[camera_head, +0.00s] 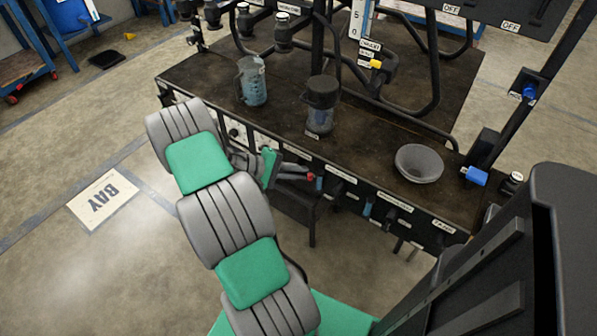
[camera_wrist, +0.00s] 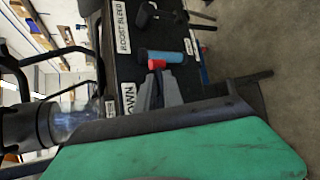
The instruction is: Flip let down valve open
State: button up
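My gripper (camera_head: 298,172) reaches to the front panel of the dark bench. Its grey fingers (camera_wrist: 158,90) show in the wrist view, partly behind my green and dark gripper body. The fingertips are at or right beside a small red part (camera_wrist: 157,64) next to a blue cylindrical handle (camera_wrist: 165,57). The red part also shows in the head view (camera_head: 311,177). Contact and finger gap cannot be made out. A white label (camera_wrist: 129,98) beside the fingers shows only "OWN"; the rest is hidden. The valve's position cannot be told.
A "BOOST BLEED" label (camera_wrist: 122,27) and a black handle (camera_wrist: 147,15) are farther along the panel. On the bench (camera_head: 205,75) stand a clear jug (camera_head: 252,82), a dark-lidded container (camera_head: 320,104) and a grey funnel bowl (camera_head: 419,163). Black tubing rises behind them.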

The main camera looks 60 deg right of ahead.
jog(key=shift+o, duration=1.2)
jog(key=shift+s+a, duration=0.15)
jog(key=shift+s, duration=0.15)
jog(key=shift+w, duration=0.1)
jog(key=p+v, duration=0.1)
jog(key=v, duration=0.6)
jog(key=shift+w+a+r, duration=0.15)
jog(key=shift+w+a, duration=0.05)
jog(key=shift+w, duration=0.1)
